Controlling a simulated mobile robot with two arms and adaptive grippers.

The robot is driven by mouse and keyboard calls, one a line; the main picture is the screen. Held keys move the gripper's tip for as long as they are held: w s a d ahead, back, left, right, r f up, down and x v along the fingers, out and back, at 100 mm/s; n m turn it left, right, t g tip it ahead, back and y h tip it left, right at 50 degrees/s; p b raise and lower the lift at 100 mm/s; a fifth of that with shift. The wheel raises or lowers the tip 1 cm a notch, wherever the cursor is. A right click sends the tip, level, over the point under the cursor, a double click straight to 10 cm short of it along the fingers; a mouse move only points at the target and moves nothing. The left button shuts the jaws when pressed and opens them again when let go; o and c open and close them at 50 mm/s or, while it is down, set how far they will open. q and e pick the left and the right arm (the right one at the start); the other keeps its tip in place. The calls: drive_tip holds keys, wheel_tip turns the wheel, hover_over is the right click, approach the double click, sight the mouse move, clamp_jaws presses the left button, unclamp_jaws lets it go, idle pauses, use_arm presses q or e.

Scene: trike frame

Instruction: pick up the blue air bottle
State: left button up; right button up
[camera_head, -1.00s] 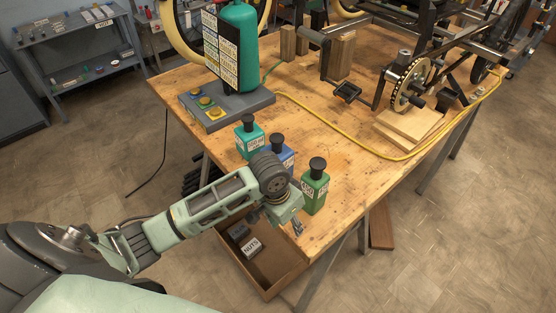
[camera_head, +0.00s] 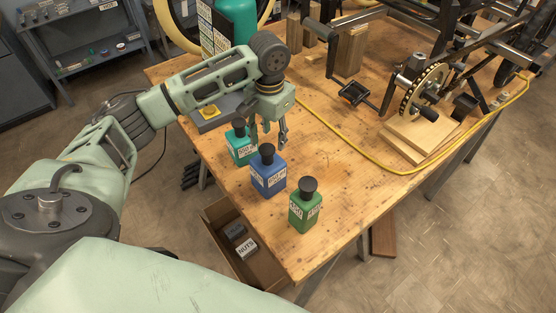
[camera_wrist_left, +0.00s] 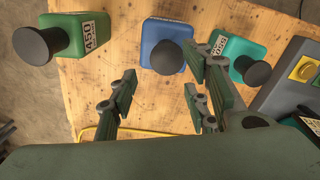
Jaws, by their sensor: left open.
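The blue bottle (camera_head: 268,174) with a black cap stands upright on the wooden table, between a teal bottle (camera_head: 241,145) and a green bottle (camera_head: 305,208). My left gripper (camera_head: 270,138) is open and empty, above the table just behind the blue bottle and close to the teal one. In the left wrist view the blue bottle (camera_wrist_left: 166,30) shows beyond the spread fingers (camera_wrist_left: 160,95), with the green bottle (camera_wrist_left: 70,35) to its left and the teal bottle (camera_wrist_left: 240,52) to its right. My right gripper is not in view.
A grey base with coloured buttons (camera_head: 212,112) stands behind the bottles. A yellow cable (camera_head: 365,162) crosses the table. A crank and chainring (camera_head: 420,90) stand at the right near wooden blocks.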

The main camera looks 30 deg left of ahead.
sight(267, 150)
use_arm(q)
drive_tip(key=shift+w+a+f, duration=0.1)
drive_tip(key=shift+w+f, duration=0.1)
drive_tip(key=shift+s+f, duration=0.15)
drive_tip(key=shift+f, duration=0.2)
drive_tip(key=shift+s+a+f+p, duration=0.15)
drive_tip(key=shift+s+f+p, duration=0.35)
drive_tip(key=shift+f, duration=0.15)
drive_tip(key=f, duration=0.1)
drive_tip(key=f+p, duration=0.1)
drive_tip(key=shift+a+f, duration=0.2)
drive_tip(key=shift+f, duration=0.15)
drive_tip(key=shift+w+f, duration=0.25)
drive_tip(key=shift+f, duration=0.8)
drive_tip(key=shift+s, duration=0.1)
drive_tip(key=c, duration=1.1)
clamp_jaws()
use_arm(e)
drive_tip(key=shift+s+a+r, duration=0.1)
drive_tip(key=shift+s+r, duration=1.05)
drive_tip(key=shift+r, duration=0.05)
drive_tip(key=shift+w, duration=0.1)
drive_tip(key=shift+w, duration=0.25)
